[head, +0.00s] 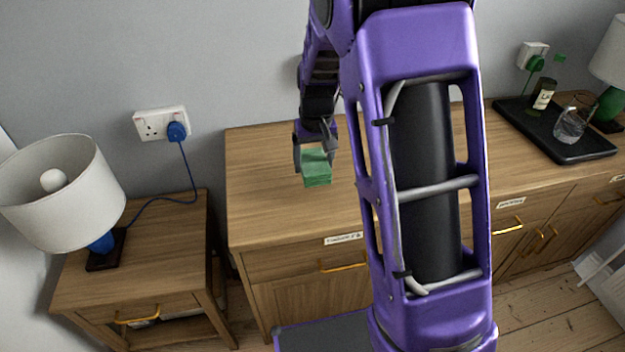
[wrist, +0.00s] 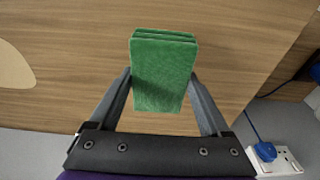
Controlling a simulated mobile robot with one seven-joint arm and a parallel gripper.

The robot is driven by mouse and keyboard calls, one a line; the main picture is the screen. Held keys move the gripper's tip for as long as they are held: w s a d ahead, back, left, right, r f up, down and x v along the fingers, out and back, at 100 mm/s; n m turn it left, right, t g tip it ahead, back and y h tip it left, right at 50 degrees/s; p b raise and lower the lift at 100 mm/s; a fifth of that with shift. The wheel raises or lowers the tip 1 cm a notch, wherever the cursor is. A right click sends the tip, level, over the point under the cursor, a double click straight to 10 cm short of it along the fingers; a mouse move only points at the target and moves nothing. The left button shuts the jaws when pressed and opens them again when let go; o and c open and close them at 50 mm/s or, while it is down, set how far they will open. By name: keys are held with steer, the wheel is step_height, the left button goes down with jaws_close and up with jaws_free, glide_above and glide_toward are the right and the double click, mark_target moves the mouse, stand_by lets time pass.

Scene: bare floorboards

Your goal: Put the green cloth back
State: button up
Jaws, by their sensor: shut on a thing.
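The green cloth (head: 316,168) is a folded, layered block over the left part of the wooden cabinet top. It also shows in the wrist view (wrist: 163,75), between the two fingers. My gripper (head: 314,150) is shut on the cloth, with a finger on each side of it. In the wrist view my gripper (wrist: 163,88) has the bare wood behind the cloth. I cannot tell how far the cloth is above the cabinet top.
The cabinet top (head: 262,190) is clear around the cloth. A white lamp (head: 65,190) stands on a nightstand (head: 165,250) at left. A black tray (head: 590,145) with a bottle (head: 543,93) and a glass (head: 570,125) is at right. My arm hides the middle.

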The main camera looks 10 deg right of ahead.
mark_target(315, 166)
steer(key=shift+f+b, duration=0.4)
steer(key=shift+f, duration=2)
steer(key=shift+f, duration=0.15)
steer(key=o, duration=1.1)
steer(key=shift+o, duration=0.2)
steer(key=r, duration=0.4)
steer(key=s+r+p, duration=0.1)
steer(key=r, duration=0.3)
steer(key=r+p, duration=0.1)
steer(key=r, duration=0.3)
steer(key=shift+s+r, duration=0.15)
steer(key=shift+s, duration=0.25)
